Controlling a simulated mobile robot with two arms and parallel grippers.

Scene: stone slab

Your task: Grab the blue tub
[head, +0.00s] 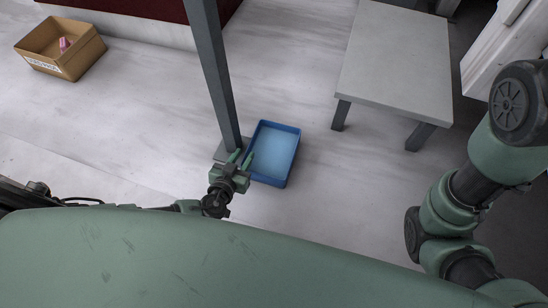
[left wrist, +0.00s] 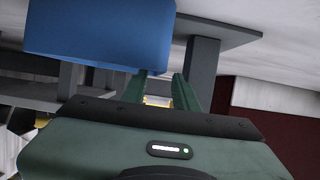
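The blue tub (head: 273,153) is a shallow, open, empty rectangular box on the pale floor, just right of the foot of a grey post. My left gripper (head: 241,158) is at the tub's left side, its two green fingers apart with nothing seen between them. In the left wrist view, which looks upside down, the tub (left wrist: 100,35) fills the upper left, and the spread fingers (left wrist: 162,80) reach up near its rim. I cannot tell whether a finger touches the tub. My right arm is at the right of the head view; its gripper is out of sight.
The grey post (head: 217,80) stands close by my left gripper and the tub. A low grey table (head: 396,60) is to the right. A brown box (head: 60,48) with a pink item (head: 65,45) lies far left. The floor between the tub and the table is clear.

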